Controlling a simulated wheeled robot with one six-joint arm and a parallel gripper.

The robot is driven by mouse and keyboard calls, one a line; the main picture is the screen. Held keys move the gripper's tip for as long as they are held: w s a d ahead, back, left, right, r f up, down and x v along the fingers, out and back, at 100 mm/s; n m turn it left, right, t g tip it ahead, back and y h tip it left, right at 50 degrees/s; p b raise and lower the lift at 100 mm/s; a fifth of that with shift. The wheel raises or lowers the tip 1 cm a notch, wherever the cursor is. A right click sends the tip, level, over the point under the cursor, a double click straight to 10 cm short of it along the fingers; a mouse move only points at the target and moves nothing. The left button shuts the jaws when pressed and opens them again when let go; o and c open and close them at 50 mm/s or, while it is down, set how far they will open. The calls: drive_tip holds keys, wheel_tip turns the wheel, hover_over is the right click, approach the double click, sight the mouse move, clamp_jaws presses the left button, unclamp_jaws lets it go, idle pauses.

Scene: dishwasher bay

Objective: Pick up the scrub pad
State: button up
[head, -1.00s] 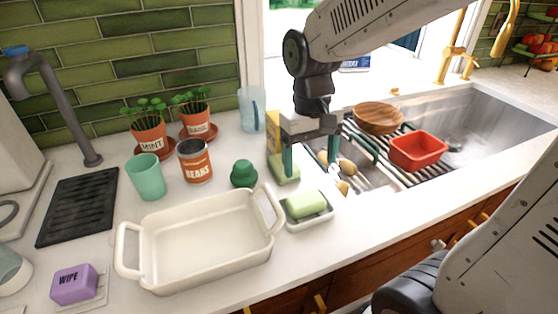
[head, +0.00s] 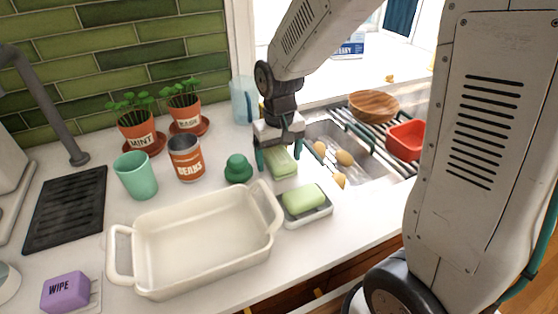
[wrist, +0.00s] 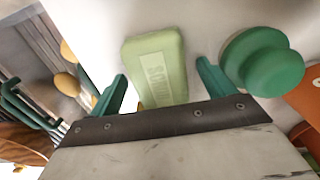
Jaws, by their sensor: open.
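The scrub pad (head: 282,167) is a pale green block lying on the white counter between the sink and the green knobbed object. In the wrist view the scrub pad (wrist: 154,60) shows raised lettering that reads like "SCRUB". My gripper (head: 279,161) is open, pointing down at the scrub pad, with one teal finger at each side. In the wrist view my gripper (wrist: 161,78) has the scrub pad between its fingers, with gaps on both sides. I cannot tell how far the fingertips are above the counter. The palm hides the near end of the pad.
A green knobbed object (head: 238,169) stands close to the left finger. A cream baking dish (head: 150,285) is at front left. The sink (head: 366,173) opens to the right.

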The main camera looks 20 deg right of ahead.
sight(279, 155)
drive_tip(key=c, duration=1.1)
drive_tip(key=shift+c, duration=0.2)
wheel_tip(279, 155, up, 18)
drive_tip(key=o, duration=0.5)
drive_tip(key=c, duration=0.3)
drive_tip(key=shift+f, duration=0.15)
